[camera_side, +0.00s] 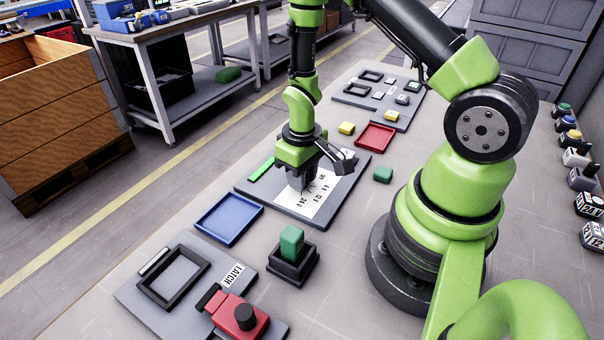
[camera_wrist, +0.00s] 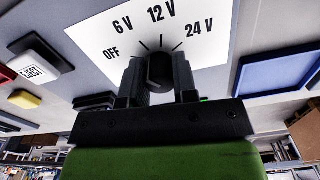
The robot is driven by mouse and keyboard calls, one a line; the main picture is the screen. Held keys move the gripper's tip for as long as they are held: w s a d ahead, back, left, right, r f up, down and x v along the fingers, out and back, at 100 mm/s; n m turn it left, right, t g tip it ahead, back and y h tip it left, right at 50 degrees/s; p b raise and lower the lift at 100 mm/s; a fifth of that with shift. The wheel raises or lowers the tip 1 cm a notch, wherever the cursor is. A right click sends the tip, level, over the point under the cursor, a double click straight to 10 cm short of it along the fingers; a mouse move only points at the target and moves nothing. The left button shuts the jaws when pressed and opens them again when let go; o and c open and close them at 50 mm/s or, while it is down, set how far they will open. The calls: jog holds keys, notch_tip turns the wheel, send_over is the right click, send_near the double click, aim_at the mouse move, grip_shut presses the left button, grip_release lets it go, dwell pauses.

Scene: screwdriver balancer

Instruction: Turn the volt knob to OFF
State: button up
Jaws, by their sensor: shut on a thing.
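The volt knob (camera_wrist: 160,68) is a dark round knob on a white dial plate (camera_wrist: 215,48) marked OFF, 6 V, 12 V and 24 V. My gripper (camera_wrist: 158,82) has its two fingers on either side of the knob, shut on it. The knob's top lies below the 12 V tick in the wrist view; a pointer on the knob cannot be made out. In the side view my gripper (camera_side: 302,182) points down onto the white plate (camera_side: 322,199) and hides the knob.
A blue tray (camera_side: 229,219) and a red tray (camera_side: 375,137) lie on either side of the dial panel. A green block (camera_side: 292,240) stands in a black holder (camera_side: 291,270). A small green block (camera_side: 383,174) and a yellow block (camera_side: 347,128) sit nearby. A red latch device (camera_side: 236,318) is in front.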

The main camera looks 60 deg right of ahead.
jog(key=shift+n, duration=2.2)
jog(key=o, duration=0.9)
notch_tip(320, 180, up, 10)
